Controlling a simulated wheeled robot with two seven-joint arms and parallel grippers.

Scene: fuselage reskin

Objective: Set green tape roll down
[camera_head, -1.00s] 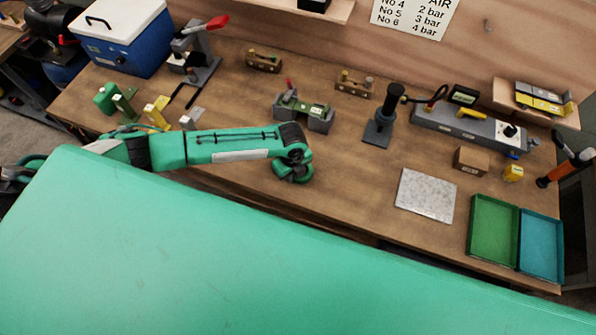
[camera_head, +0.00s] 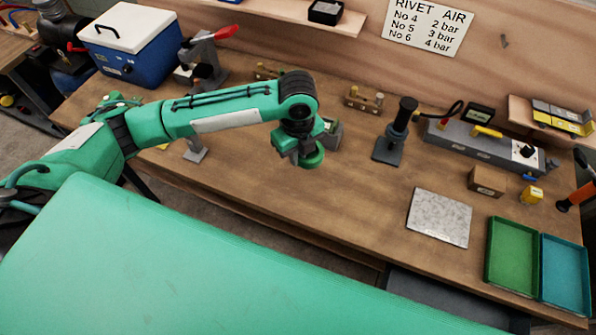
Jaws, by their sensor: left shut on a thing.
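My left gripper (camera_head: 300,151) is at the end of the green arm that comes in from the left, pointing down over the middle of the workbench. It is shut on the green tape roll (camera_head: 313,159), of which only a rounded green part shows below the wrist. The roll appears to be above the bench top, but its exact height is hard to tell. The fingers are mostly hidden by the wrist. My right gripper is not in view.
The wooden workbench (camera_head: 350,215) is bare in front of the roll. A black upright tool (camera_head: 392,140), a speckled plate (camera_head: 440,217), a green tray (camera_head: 510,255) and a blue tray (camera_head: 565,270) lie to the right.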

